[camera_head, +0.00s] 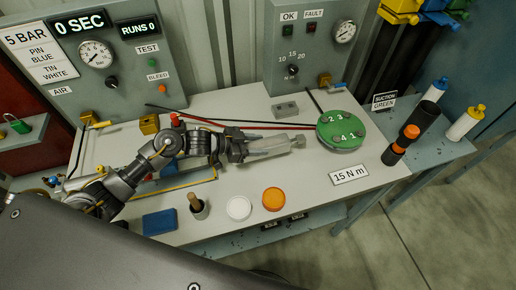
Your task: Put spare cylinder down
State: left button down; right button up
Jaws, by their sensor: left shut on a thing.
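My left gripper (297,141) reaches in from the left over the middle of the grey bench (225,175). It is shut on a pale grey, elongated piece (268,146), apparently the spare cylinder, which is hard to tell apart from the fingers. The piece lies roughly level and points right toward a green disc (341,131) with numbered spots. I cannot tell whether it touches the bench. A white round lid (238,208) and an orange round lid (273,199) lie in front of the gripper. My right gripper is not in view.
A grey block (285,109) and red and black hoses lie behind the gripper. Bench between orange lid and label (349,175) is clear.

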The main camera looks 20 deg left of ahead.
pick_arm(q)
jog(key=shift+w+d+f, duration=0.15)
jog(key=shift+w+f, duration=0.05)
jog(key=shift+w, duration=0.1)
jog(key=shift+w+d+f, duration=0.1)
jog(key=shift+f, duration=0.25)
notch_tip(320, 180, down, 2)
jog(key=shift+f+p, duration=0.1)
jog(key=shift+p, duration=0.6)
jog(key=shift+f, duration=0.25)
jog(key=shift+f, duration=0.1)
jog(key=c, duration=1.2)
grip_release()
jog(key=shift+f, duration=0.2)
jog(key=o, duration=0.5)
